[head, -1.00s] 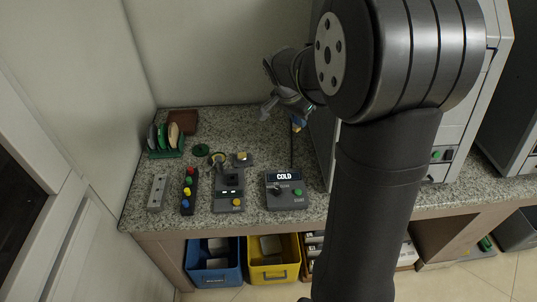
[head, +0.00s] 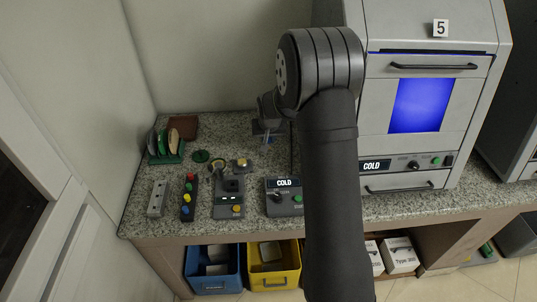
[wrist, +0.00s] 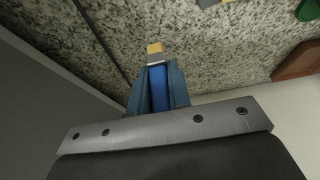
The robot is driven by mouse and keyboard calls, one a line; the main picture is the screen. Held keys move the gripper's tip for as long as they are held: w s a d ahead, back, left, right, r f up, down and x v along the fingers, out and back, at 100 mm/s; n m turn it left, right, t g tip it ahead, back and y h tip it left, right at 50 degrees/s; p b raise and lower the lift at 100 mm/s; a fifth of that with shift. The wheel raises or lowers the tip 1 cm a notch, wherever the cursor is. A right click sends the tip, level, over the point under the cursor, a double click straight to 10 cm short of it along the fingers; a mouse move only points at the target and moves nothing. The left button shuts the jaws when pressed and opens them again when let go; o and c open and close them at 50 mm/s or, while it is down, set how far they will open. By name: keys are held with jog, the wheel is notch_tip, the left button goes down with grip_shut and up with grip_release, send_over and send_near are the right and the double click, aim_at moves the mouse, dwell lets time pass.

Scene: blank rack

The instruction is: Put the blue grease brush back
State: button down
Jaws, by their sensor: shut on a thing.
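My gripper (head: 267,132) hangs over the back of the speckled counter, left of the grey oven-like machine. In the wrist view its two fingers (wrist: 158,90) are shut on the blue grease brush (wrist: 159,88). The brush has a blue handle, a pale metal band and a yellowish tip pointing away from the gripper. In the head view the brush is mostly hidden by the gripper and too small to make out.
A green rack (head: 167,159) holds several upright discs. Control boxes (head: 229,207) line the front. The grey machine (head: 420,150) stands right. Blue (head: 213,282) and yellow bins (head: 274,281) sit below.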

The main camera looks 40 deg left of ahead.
jog(key=shift+f, duration=3.1)
jog(key=shift+f, duration=0.1)
jog(key=c, duration=1.3)
grip_release()
jog(key=shift+c, duration=0.2)
jog(key=shift+r, duration=0.3)
jog(key=v, duration=1.1)
jog(key=shift+s+d+r, duration=0.15)
jog(key=shift+r, duration=0.1)
jog(key=shift+f, duration=0.1)
